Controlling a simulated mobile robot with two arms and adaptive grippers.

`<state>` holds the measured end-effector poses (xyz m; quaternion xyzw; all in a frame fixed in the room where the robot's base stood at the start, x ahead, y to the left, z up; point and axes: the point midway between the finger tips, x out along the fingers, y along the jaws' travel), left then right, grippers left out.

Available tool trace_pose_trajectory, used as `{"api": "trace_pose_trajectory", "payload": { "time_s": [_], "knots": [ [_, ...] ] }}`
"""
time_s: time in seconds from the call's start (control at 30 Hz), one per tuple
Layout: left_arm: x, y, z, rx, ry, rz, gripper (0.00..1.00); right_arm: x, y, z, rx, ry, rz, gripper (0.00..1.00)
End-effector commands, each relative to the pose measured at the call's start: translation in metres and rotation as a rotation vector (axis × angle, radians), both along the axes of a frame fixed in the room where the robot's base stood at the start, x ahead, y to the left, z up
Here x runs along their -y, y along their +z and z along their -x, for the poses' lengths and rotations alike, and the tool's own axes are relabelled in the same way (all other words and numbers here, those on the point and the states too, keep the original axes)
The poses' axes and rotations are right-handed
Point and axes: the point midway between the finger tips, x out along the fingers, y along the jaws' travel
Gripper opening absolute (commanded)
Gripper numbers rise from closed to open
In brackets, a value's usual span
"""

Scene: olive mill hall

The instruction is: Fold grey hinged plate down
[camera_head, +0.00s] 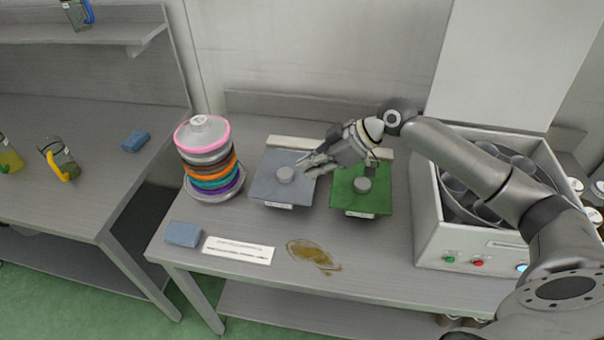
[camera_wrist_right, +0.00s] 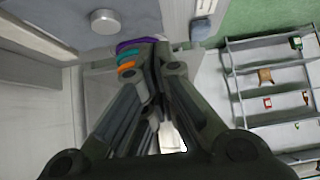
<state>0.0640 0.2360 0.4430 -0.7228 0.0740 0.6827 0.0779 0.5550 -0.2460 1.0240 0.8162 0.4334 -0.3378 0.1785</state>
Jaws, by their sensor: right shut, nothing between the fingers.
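The grey hinged plate (camera_head: 265,184) with its round grey knob (camera_head: 285,174) is left of the green plate (camera_head: 376,203) on the bench. It looks folded down flat, much like the green one. My right gripper (camera_head: 307,167) is over the grey plate's right side, its fingers shut and empty, close to the knob. I cannot tell whether it touches the plate. In the right wrist view the shut fingers (camera_wrist_right: 157,55) are in the middle, with the plate (camera_wrist_right: 60,22) and its knob (camera_wrist_right: 104,21) at upper left. My left gripper is not in view.
A stack of coloured rings (camera_head: 207,163) stands left of the grey plate. A white machine (camera_head: 470,225) stands on the right. A blue sponge (camera_head: 183,234), a white label strip (camera_head: 238,250) and a brownish spill (camera_head: 313,254) are along the bench's front.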

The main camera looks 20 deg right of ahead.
Motion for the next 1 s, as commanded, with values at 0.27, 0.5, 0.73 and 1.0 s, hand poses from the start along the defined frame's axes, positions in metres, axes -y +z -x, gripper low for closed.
{"api": "trace_pose_trajectory", "payload": {
  "time_s": [0.27,0.5,0.73,1.0],
  "knots": [
    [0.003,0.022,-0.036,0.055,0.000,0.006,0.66,-0.035,-0.037,-0.022,-0.003,0.001,-0.003,0.00],
    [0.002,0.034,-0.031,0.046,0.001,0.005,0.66,-0.051,-0.076,-0.033,-0.006,-0.001,0.001,0.00],
    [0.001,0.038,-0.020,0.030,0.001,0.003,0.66,-0.051,-0.098,-0.033,-0.002,0.000,0.001,0.00],
    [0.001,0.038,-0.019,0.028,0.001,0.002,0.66,-0.051,-0.101,-0.033,-0.001,0.001,0.002,0.00]
  ]
}}
